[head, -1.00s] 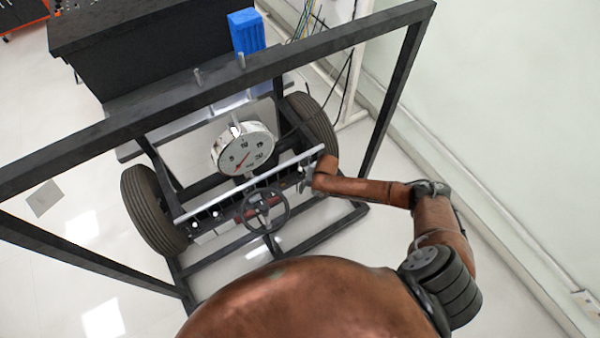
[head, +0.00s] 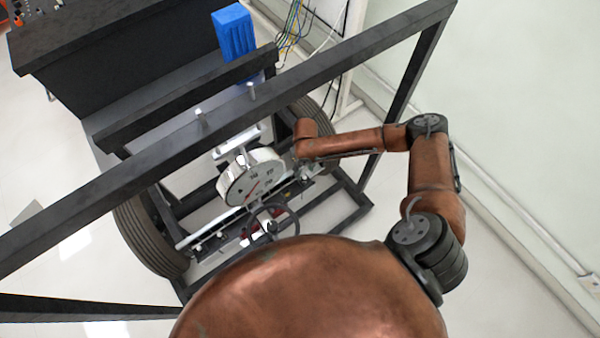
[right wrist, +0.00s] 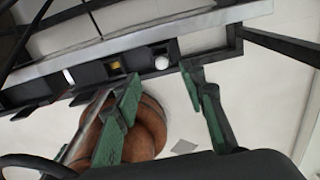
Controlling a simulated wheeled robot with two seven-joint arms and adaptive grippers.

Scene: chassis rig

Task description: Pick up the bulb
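A small white round bulb (right wrist: 161,62) sits in a dark compartment of the rail in the right wrist view. A second white bulb (right wrist: 68,76) sits in another compartment to its left. My right gripper (right wrist: 160,78) has green-padded fingers spread apart with nothing between them. The first bulb shows just beyond the gap between its fingertips, apart from both. In the head view my right gripper (head: 305,173) is at the right end of the rail, small and partly hidden by my wrist. Small white spots along the rail there are too small to tell apart. My left gripper is not in view.
A round dial gauge (head: 251,177) and a steering wheel (head: 272,222) stand close to the rail. A dark frame beam (head: 330,58) crosses above the rig. Tyres (head: 150,233) flank it. A blue container (head: 234,32) stands at the back. A yellow piece (right wrist: 116,65) lies between the bulbs.

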